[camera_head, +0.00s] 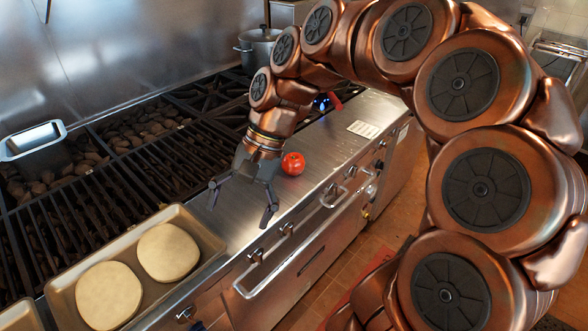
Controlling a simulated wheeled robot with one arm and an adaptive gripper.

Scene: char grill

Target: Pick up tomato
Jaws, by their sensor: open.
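A round red tomato (292,164) rests on the steel ledge (236,226) along the front of the grill. My gripper (242,206) is open, with its two dark fingers spread apart and pointing down over the ledge. Nothing shows between the fingers. The tomato appears just behind and to the right of my gripper, outside the fingers. I cannot tell the exact gap between them.
A tray (207,241) with flat round dough pieces (168,252) sits at the lower left. The grill grates (125,190) lie left of the ledge. A metal pan (36,150) stands at far left and a lidded pot (258,48) at the back. Oven handles (283,262) line the front.

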